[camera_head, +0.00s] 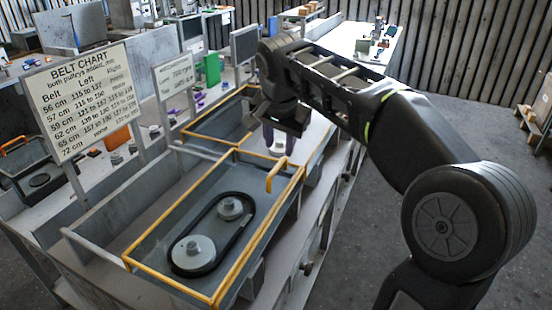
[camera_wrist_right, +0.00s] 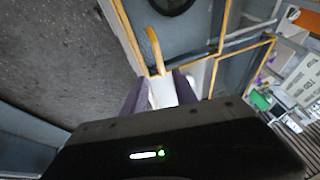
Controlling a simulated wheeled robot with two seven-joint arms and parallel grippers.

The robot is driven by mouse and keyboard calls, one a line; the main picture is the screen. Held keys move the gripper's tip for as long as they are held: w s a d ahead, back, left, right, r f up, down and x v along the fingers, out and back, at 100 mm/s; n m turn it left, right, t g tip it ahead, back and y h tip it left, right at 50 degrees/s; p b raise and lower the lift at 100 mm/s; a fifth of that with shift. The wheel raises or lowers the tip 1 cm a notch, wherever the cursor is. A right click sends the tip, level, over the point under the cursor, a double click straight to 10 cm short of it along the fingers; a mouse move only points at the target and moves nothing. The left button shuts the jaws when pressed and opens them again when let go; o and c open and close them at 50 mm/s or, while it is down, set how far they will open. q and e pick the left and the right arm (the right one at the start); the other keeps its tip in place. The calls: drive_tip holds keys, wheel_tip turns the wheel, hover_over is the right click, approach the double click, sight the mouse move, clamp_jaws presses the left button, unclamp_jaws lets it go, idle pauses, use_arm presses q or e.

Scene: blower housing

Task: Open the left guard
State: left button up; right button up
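A grey housing with a yellow-edged guard frame (camera_head: 241,267) stands in the foreground of the head view. The frame lies level around its top, and two grey pulleys (camera_head: 194,252) and a black belt (camera_head: 181,222) show inside. A yellow handle (camera_head: 275,178) stands at its far right corner and also shows in the wrist view (camera_wrist_right: 155,50). My right gripper (camera_head: 280,149) is just beyond the handle, apart from it. Its purple fingers (camera_wrist_right: 161,92) are spread with nothing gripped between them. My left gripper is out of view. I cannot tell which guard is the left one.
A second yellow-framed housing (camera_head: 207,138) lies behind the first. A belt chart sign (camera_head: 85,100) and a smaller sign (camera_head: 174,75) stand at the left. Another unit with an orange handle (camera_head: 14,142) is at far left. Open floor (camera_head: 350,250) lies to the right.

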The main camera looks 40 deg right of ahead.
sight(279, 164)
drive_tip(key=shift+p+x, duration=0.65)
drive_tip(key=shift+x, duration=3.3)
drive_tip(key=shift+c, duration=0.2)
clamp_jaws()
